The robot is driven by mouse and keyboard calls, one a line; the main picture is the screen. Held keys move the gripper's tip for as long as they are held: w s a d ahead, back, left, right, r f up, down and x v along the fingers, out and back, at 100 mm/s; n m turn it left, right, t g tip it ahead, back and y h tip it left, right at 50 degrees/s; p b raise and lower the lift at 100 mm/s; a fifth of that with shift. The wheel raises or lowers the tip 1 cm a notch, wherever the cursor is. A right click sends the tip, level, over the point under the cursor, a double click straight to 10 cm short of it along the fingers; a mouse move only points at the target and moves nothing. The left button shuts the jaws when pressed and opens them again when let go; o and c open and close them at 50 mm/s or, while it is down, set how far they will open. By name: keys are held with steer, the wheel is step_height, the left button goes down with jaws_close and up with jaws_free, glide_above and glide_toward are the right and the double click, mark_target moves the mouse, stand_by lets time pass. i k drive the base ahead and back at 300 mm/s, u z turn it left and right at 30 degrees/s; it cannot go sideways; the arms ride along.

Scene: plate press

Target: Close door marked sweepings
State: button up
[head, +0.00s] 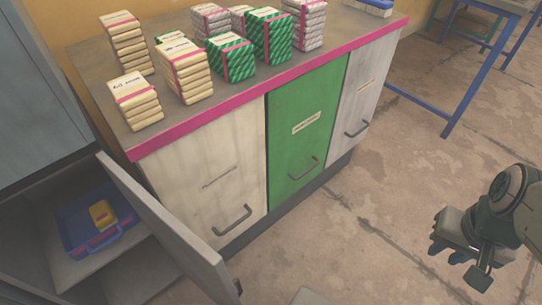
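A grey door (165,230) stands swung open at the lower left, seen nearly edge-on, with a dark piece, perhaps its handle, at its near end. No label shows on it from here. The low counter has three fronts, all looking shut: a cream one (190,165), a green one (292,165) and a grey one (352,105). Each has a small label and a dark bar handle; the labels are too small to read. My gripper (462,255) hangs over the floor at the right, well apart from every door. Its finger gap is unclear.
Inside the open cabinet, a blue tray (72,243) holds a yellow object (102,214). Stacks of cream, green and grey packets stand on the pink-edged counter top (300,72). A blue-legged table (464,75) stands at the back right. The floor (350,215) between counter and gripper is clear.

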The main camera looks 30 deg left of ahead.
mark_target(206, 269)
steer(key=i, duration=1.05)
steer(key=u, duration=4.35)
steer(key=k, duration=0.4)
steer(key=z, duration=0.15)
